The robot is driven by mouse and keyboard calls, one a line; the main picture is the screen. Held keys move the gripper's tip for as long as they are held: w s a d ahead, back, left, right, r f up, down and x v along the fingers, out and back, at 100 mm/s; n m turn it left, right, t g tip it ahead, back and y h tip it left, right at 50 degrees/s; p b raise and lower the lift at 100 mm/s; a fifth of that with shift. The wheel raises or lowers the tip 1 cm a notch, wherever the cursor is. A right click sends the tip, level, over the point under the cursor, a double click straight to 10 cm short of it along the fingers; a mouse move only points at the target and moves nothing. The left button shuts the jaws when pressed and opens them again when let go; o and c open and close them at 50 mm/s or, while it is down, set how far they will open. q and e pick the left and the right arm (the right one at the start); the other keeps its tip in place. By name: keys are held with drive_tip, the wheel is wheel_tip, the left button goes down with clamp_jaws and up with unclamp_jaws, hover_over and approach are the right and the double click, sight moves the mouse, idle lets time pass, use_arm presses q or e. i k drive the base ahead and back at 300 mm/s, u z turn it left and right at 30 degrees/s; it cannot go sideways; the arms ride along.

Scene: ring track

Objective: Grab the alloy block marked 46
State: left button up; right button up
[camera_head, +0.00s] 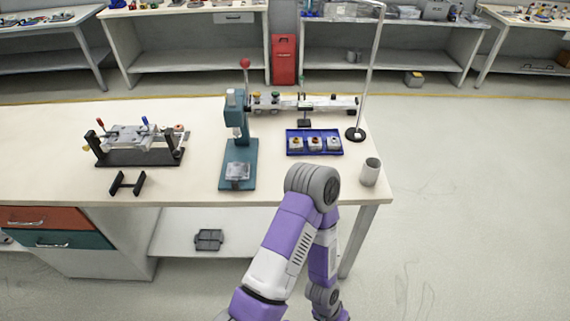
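A dark blue tray (314,132) sits on the workbench, right of the middle. It holds three small light blocks in a row: a left block (296,144), a middle block (315,144) and a right block (334,144). One of my purple and white arms rises from the bottom and bends in front of the bench edge, just below the tray. Neither gripper shows.
A teal press (238,130) with a red-knobbed lever stands left of the tray. A thin pole stand (355,133) and a grey cup (370,172) are at its right. A black-based fixture (138,156) is at the left. The floor at right is clear.

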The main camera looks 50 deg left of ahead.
sight(312, 147)
drive_tip(key=k, duration=0.4)
drive_tip(key=u, duration=1.65)
drive_tip(key=i, duration=0.45)
drive_tip(key=z, duration=0.1)
